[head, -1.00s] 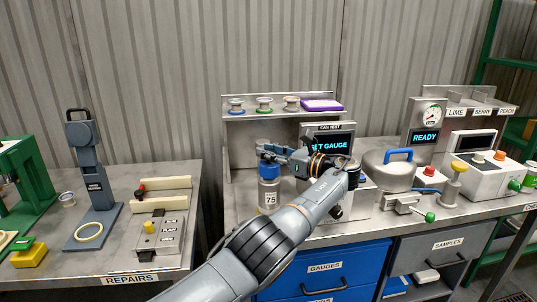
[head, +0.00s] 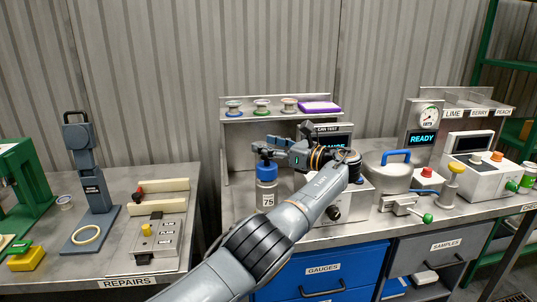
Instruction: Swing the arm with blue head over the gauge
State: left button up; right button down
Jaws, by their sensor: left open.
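The can tester (head: 352,197), labelled CAN TEST, stands on the bench with its lit screen (head: 334,144) partly covered by my wrist. A grey cylinder marked 75, the gauge (head: 267,194), stands upright left of the tester. A blue top (head: 266,172) shows on the gauge; I cannot tell whether it is its cap or the head of the swing arm. The swing arm is not clearly seen behind my gripper. My left gripper (head: 280,147) is open, just above the blue top and in front of the tester. My right gripper is not in view.
A shelf (head: 262,115) with several small spools and a purple block stands behind. A rounded pot with a blue handle (head: 396,157) stands right of the tester. The repairs bench (head: 120,263) is at left, beyond a gap.

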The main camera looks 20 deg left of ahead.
pick_arm(q)
notch_tip(320, 180, up, 7)
jog(key=shift+d+r, duration=0.1)
jog(key=shift+d, duration=0.05)
dwell(0.5)
